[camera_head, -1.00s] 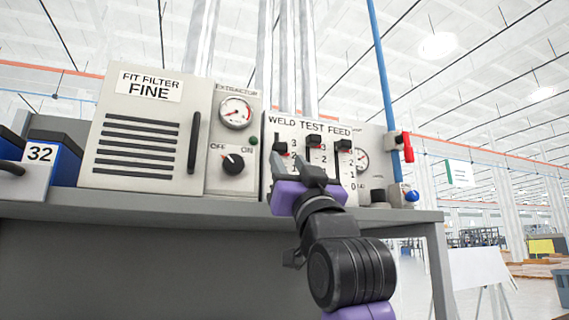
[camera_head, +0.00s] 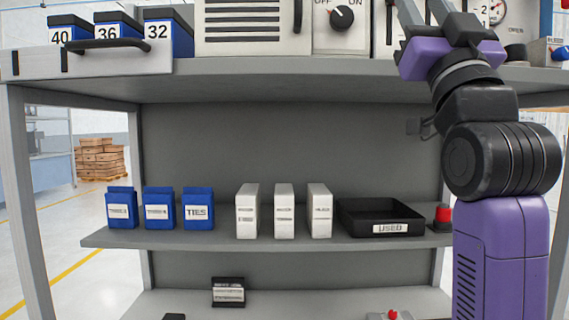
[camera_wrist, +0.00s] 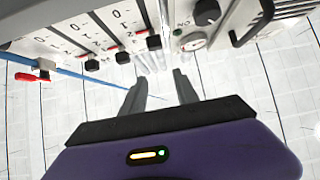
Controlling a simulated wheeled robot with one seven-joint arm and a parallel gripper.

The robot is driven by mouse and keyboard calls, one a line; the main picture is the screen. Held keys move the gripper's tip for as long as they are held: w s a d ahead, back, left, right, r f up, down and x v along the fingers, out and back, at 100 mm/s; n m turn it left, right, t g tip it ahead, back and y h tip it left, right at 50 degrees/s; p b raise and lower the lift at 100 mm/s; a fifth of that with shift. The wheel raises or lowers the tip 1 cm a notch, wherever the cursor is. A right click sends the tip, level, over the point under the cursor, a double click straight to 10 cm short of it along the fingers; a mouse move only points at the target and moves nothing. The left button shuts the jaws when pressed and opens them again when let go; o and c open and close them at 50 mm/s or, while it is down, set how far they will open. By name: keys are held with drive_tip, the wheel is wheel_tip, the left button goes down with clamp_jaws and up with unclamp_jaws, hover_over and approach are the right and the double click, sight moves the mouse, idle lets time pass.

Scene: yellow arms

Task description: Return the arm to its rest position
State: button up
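My purple and black arm rises at the right of the head view. My gripper (camera_head: 424,10) is in front of the control panel above the bench top, its tips near the top edge of the picture. In the wrist view my gripper (camera_wrist: 158,80) shows two grey fingers standing apart with nothing between them. The panel with several numbered slots and black sliders (camera_wrist: 122,57) lies ahead of the fingers in that view. No contact between the fingers and the panel shows.
The bench top (camera_head: 300,68) runs beneath my gripper. The lower shelf (camera_head: 220,240) holds blue bins (camera_head: 198,212), white boxes (camera_head: 284,212), a black tray (camera_head: 350,228) and a red button (camera_head: 443,214). A grey drawer (camera_head: 110,62) sits at the left. A black rotary knob (camera_wrist: 207,12) shows above the fingers.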

wheel_tip(320, 180, down, 23)
drive_tip(key=g, duration=0.2)
drive_tip(key=s+f+g, duration=0.1)
drive_tip(key=s+f, duration=0.3)
drive_tip(key=f, duration=0.7)
drive_tip(key=s+f+g, duration=0.1)
drive_tip(key=s+f, duration=0.4)
drive_tip(key=f, duration=0.5)
drive_tip(key=s+f+g, duration=0.5)
drive_tip(key=s+f, duration=0.7)
drive_tip(key=s, duration=0.4)
drive_tip(key=s+f+g, duration=0.5)
drive_tip(key=s+f, duration=0.8)
drive_tip(key=s, duration=0.3)
drive_tip(key=shift+s+f+h, duration=0.15)
drive_tip(key=shift+f+h, duration=0.05)
drive_tip(key=shift+h, duration=0.1)
